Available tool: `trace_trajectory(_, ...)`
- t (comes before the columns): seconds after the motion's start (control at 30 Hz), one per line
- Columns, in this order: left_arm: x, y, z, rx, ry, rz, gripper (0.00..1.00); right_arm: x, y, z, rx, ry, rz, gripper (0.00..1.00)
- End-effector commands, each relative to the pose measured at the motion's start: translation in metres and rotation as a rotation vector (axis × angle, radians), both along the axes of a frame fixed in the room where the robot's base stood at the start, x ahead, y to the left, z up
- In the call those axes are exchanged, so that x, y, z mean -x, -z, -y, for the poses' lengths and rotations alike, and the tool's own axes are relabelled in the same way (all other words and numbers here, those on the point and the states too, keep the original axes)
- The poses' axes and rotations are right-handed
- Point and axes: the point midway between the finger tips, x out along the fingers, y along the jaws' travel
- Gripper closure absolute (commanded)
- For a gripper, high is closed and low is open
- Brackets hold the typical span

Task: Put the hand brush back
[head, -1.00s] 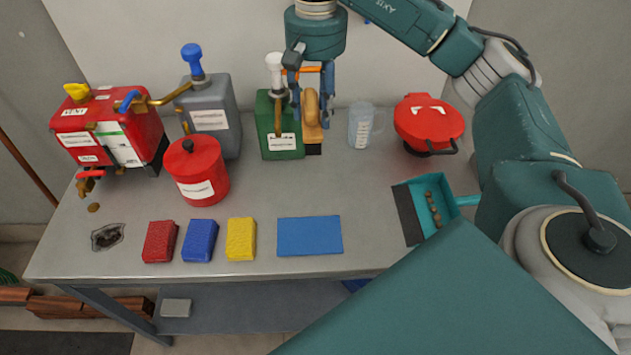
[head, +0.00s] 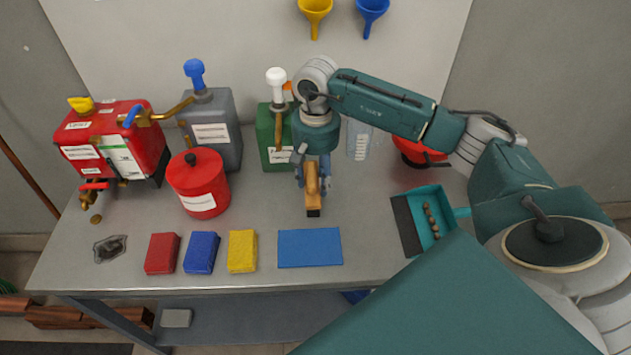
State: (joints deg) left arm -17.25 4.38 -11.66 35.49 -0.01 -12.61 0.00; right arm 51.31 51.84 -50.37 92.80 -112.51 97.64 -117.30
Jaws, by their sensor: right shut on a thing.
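The hand brush (head: 313,196) has a light wooden body and a dark end at its lower tip. My right gripper (head: 313,176) comes down from above and is shut on the brush's upper part. The brush hangs over the table behind the blue mat (head: 310,248), seemingly above the tabletop; the exact gap cannot be told. The teal dustpan (head: 441,204) lies to the right with several brown bits in it. My left gripper is not in view.
A green canister (head: 275,140) and a clear mug (head: 358,143) stand close behind my right gripper. A red can (head: 197,186), grey canister (head: 222,133) and red tank (head: 105,140) stand left. Red, blue and yellow sponges (head: 242,251) line the front. The tabletop between mat and dustpan is clear.

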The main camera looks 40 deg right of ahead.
Motion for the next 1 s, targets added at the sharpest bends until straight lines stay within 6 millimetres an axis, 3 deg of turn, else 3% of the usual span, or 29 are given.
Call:
trace_trajectory(0.13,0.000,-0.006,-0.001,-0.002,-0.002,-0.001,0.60,0.000,0.020,-0.001,-0.001,0.000,-0.002,0.94)
trace_trajectory(0.5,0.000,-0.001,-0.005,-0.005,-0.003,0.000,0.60,0.000,0.027,0.000,0.000,0.000,0.000,0.94)
trace_trajectory(0.53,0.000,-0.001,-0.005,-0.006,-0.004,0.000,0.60,0.000,0.027,0.000,0.000,0.000,0.000,0.56)
trace_trajectory(0.6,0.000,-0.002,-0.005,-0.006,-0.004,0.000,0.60,0.000,0.025,0.000,0.000,0.000,0.000,0.42)
trace_trajectory(1.0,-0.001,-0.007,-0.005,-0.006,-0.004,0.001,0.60,0.000,0.020,0.000,0.000,0.000,0.000,0.39)
